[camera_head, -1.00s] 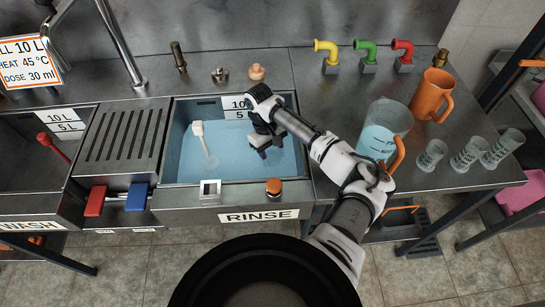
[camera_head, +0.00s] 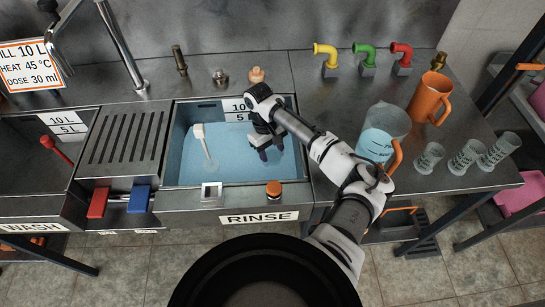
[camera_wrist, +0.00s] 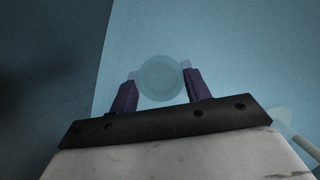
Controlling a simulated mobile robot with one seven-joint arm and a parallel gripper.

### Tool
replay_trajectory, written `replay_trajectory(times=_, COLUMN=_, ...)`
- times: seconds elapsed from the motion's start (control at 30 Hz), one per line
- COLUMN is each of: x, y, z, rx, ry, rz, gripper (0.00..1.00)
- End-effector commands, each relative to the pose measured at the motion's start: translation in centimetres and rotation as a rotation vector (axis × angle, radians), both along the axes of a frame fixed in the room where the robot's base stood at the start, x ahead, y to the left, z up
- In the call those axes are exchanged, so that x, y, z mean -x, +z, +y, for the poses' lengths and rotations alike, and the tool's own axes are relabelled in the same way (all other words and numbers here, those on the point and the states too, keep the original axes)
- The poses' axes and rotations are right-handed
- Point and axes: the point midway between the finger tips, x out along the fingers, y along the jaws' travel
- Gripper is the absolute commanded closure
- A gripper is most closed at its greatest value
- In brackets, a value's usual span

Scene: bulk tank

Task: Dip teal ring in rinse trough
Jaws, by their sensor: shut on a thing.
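The rinse trough (camera_head: 175,160) is the right-hand basin marked RINSE, with pale blue water (camera_head: 230,165) in it. My gripper (camera_head: 270,150) points down into its right half, with its dark fingertips low at the water; the exact depth is hard to tell. In the wrist view my gripper (camera_wrist: 159,85) has its two purple fingers on either side of a round, pale blue-grey piece, taken as the teal ring (camera_wrist: 160,78). The ring looks washed out against the blue, as if through water. It is hidden by my gripper in the head view.
A white long-handled tool (camera_head: 205,145) lies in the trough left of my gripper. An orange-topped knob (camera_head: 273,189) and a grey square fitting (camera_head: 211,191) sit on the front rim. A clear jug (camera_head: 383,132) stands right on the counter.

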Motion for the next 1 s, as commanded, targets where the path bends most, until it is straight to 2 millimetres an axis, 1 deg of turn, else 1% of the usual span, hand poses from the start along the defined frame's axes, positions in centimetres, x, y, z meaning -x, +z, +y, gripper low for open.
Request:
replay_trajectory(times=0.03, x=0.0, y=1.1, z=0.0, rx=-0.001, ry=0.000, rz=0.000, gripper=0.86)
replay_trajectory(times=0.1, x=0.0, y=1.8, z=0.0, rx=-0.002, ry=-0.001, rz=0.000, gripper=0.86)
replay_trajectory(times=0.17, x=0.0, y=2.0, z=0.1, rx=-0.002, ry=0.001, rz=-0.001, gripper=0.86)
replay_trajectory(times=1.0, x=-0.1, y=10.4, z=-0.1, rx=0.002, ry=0.000, rz=-0.003, gripper=0.86)
